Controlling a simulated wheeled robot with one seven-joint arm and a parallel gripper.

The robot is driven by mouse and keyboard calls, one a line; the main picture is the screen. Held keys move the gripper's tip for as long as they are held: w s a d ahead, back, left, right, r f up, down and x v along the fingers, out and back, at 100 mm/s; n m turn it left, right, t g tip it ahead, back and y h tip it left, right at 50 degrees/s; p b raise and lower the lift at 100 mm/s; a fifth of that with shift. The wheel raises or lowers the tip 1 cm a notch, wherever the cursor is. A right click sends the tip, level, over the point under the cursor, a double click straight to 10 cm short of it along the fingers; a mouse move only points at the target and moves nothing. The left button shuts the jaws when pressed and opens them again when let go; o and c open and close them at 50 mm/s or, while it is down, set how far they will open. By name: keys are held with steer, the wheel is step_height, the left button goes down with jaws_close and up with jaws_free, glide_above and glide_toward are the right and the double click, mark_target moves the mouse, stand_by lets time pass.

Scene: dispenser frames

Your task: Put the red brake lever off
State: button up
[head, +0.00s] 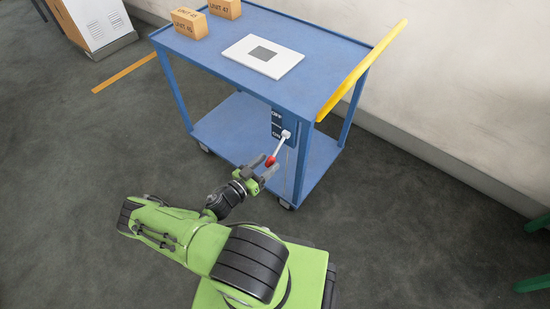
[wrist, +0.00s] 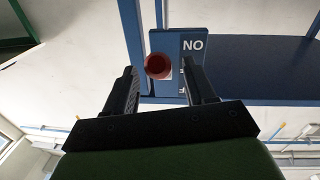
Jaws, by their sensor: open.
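The brake lever has a red tip (head: 270,161) on a pale shaft (head: 280,146). It is mounted on a blue plate (head: 277,122) on the cart's side, marked OFF above and ON below. The lever slants down and outward, on the ON side. My gripper (head: 265,168) is open at the red tip. In the wrist view, which is upside down, the round red tip (wrist: 157,66) shows between the two fingers, nearer the left one. Whether a finger touches it, I cannot tell. The shaft is hidden behind the tip there.
The blue cart (head: 225,62) has a yellow handle (head: 362,72), a lower shelf (head: 222,130) and wheels. On top are two orange boxes (head: 189,23) and a white panel (head: 262,56). A pale wall stands behind. The floor in front is clear.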

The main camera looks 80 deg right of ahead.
mark_target(277, 150)
steer(key=x, duration=0.4)
steer(key=shift+s+d+b, duration=0.2)
steer(key=shift+d+b, duration=0.1)
steer(key=shift+b, duration=0.05)
jaws_close()
